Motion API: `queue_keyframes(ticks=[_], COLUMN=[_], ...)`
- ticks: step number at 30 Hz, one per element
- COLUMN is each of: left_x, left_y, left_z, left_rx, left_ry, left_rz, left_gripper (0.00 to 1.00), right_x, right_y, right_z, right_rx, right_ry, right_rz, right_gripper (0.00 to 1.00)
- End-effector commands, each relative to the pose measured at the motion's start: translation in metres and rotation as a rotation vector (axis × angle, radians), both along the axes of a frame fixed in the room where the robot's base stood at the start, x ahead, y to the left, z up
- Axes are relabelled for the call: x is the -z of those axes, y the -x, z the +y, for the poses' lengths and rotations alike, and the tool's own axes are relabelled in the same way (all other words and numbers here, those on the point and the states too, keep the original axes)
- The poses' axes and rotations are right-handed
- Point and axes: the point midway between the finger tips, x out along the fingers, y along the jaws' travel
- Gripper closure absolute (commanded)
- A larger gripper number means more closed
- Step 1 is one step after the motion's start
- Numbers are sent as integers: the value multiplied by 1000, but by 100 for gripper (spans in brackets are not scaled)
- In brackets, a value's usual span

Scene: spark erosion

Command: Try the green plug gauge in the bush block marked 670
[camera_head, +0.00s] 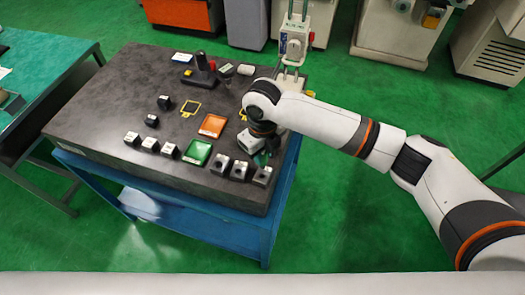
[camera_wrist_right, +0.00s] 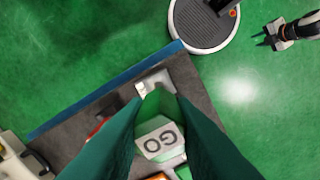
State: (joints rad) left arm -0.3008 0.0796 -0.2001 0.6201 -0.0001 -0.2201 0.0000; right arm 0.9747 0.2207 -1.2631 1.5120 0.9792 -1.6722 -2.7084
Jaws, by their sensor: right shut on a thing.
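My right gripper (camera_wrist_right: 160,125) is shut on the green plug gauge, whose pale face (camera_wrist_right: 159,140) reads GO in the right wrist view. In the head view this gripper (camera_head: 262,158) is low over the table's front right corner, just behind the rightmost bush block (camera_head: 262,176). Two more grey bush blocks, the middle one (camera_head: 238,171) and the left one (camera_head: 219,164), stand beside it in a row. Their markings are too small to read, so I cannot tell which is 670. My left gripper (camera_wrist_right: 270,38) shows at the wrist view's upper right, its fingers apart and empty.
A green tray (camera_head: 197,152) and an orange tray (camera_head: 212,126) lie left of the gripper on the dark table (camera_head: 110,95). Several small labelled blocks (camera_head: 150,143) stand farther left. A dark stand (camera_head: 202,70) is at the back. The table's front edge is close to the bush blocks.

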Motion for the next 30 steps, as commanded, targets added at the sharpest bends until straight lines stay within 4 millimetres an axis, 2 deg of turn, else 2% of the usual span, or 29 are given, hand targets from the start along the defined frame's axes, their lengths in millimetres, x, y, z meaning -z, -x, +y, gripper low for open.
queue_keyframes(ticks=[10, 18, 30], left_x=[11, 32, 35], left_y=[-1, -1, -1], left_z=[0, 0, 0], left_rx=[0, 0, 0], left_ry=[0, 0, 0], left_rz=[-1, -1, -1], left_gripper=[64, 64, 64], right_x=[22, 44, 55], right_y=[1, 0, 0], right_z=[0, 0, 0], right_rx=[1, 2, 2], right_ry=[-1, -1, 0], right_rz=[1, -1, 0], right_gripper=[100, 100, 100])
